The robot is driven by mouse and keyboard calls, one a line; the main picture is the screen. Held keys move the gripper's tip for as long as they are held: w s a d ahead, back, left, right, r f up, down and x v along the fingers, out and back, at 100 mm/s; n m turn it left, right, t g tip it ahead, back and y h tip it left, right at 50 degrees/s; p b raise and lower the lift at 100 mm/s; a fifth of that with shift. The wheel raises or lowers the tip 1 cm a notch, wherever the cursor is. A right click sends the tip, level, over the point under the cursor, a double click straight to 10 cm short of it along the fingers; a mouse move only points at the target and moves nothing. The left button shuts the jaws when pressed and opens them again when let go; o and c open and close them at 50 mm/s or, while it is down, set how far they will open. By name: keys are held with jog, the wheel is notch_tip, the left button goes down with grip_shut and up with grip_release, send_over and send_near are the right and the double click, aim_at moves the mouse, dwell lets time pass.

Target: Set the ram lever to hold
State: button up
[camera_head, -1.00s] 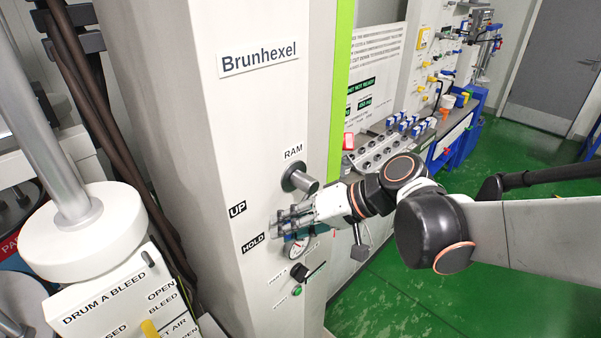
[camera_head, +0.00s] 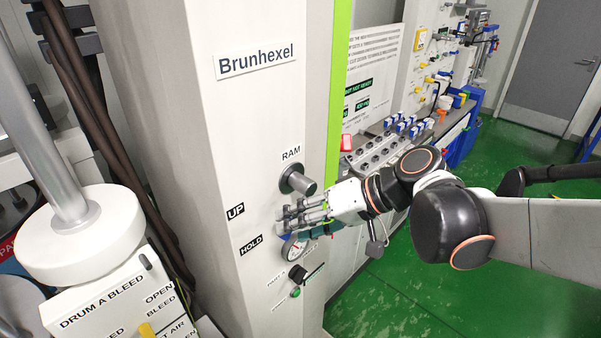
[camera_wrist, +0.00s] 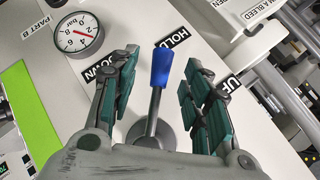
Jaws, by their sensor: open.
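The ram lever is a grey rod with a blue grip (camera_wrist: 162,64), rising from a round grey hub (camera_wrist: 172,137) in the wrist view. Its grip points close to the HOLD label (camera_wrist: 174,41). The UP label (camera_wrist: 231,89) is to the right, and the DOWN label (camera_wrist: 100,73) to the left is partly covered by a finger. My gripper (camera_wrist: 160,63) is open, its two teal-padded fingers on either side of the lever with gaps. In the head view the hub (camera_head: 298,181) shows under the RAM label, and my gripper (camera_head: 284,219) covers most of the lever.
A pressure gauge (camera_wrist: 80,34) sits on the panel beyond the left finger; it also shows just below my gripper in the head view. A black switch (camera_head: 297,272) and a green button (camera_head: 295,292) are lower. The drum A bleed box (camera_head: 110,305) stands at the left.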

jog(key=v, duration=0.9)
jog(key=shift+s, duration=0.1)
jog(key=s+d+f+m+t+h+b, duration=0.1)
jog(key=s+d+f+h+b, duration=0.1)
jog(key=d+f+b, duration=0.3)
jog(key=s+d+f+m+t+h+b, duration=0.1)
jog(key=d+f+h+b, duration=0.4)
jog(key=f, duration=0.6)
jog(key=s+d+f+m+t+h+b, duration=0.2)
jog(key=s+d+f+t+h+b, duration=0.1)
jog(key=d+f+b, duration=0.3)
notch_tip(320, 180, down, 2)
jog(key=shift+s+f+b, duration=0.1)
jog(key=shift+s+b, duration=0.55)
jog(key=shift+c, duration=1.3)
jog(key=shift+a, duration=0.1)
